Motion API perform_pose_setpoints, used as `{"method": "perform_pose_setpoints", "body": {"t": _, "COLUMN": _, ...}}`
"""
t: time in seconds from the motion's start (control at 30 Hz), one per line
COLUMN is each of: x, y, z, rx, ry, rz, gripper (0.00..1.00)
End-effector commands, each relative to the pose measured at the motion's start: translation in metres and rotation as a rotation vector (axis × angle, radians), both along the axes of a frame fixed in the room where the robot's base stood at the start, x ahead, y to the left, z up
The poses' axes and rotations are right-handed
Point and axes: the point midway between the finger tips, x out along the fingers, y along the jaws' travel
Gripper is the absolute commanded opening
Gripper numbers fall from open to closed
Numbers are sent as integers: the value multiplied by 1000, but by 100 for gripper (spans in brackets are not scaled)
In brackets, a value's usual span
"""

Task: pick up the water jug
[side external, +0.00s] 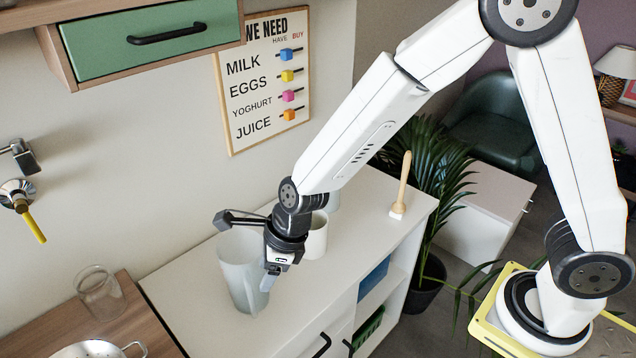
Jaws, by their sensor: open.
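The water jug (238,262) is a tall, pale translucent vessel standing upright on the white counter (205,305). My gripper (272,268) is at the jug's right side, pointing down, and overlaps its upper right part in the picture. The jaws are open. I cannot tell from this one view whether a finger touches the jug or its handle. The gripper and its wrist camera hide part of the jug's rim and right side.
A white canister (317,238) stands close behind and right of my gripper. A wooden-handled brush (401,190) stands at the counter's far right. A glass jar (100,292) and a metal pan (88,350) are at the lower left. The counter's front is clear.

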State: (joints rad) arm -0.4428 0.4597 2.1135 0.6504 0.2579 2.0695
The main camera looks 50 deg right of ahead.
Motion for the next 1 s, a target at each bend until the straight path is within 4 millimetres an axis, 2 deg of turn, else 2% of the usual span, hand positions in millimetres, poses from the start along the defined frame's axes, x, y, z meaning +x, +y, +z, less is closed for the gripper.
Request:
{"method": "perform_pose_setpoints", "body": {"t": 0.33, "x": 1, "y": 3, "z": -4, "rx": 7, "ry": 7, "rz": -19, "gripper": 60}}
{"method": "perform_pose_setpoints", "body": {"t": 0.7, "x": 6, "y": 10, "z": -24, "rx": 7, "ry": 6, "rz": -17, "gripper": 60}}
{"method": "perform_pose_setpoints", "body": {"t": 1.0, "x": 7, "y": 10, "z": -26, "rx": 6, "ry": 5, "rz": -16, "gripper": 60}}
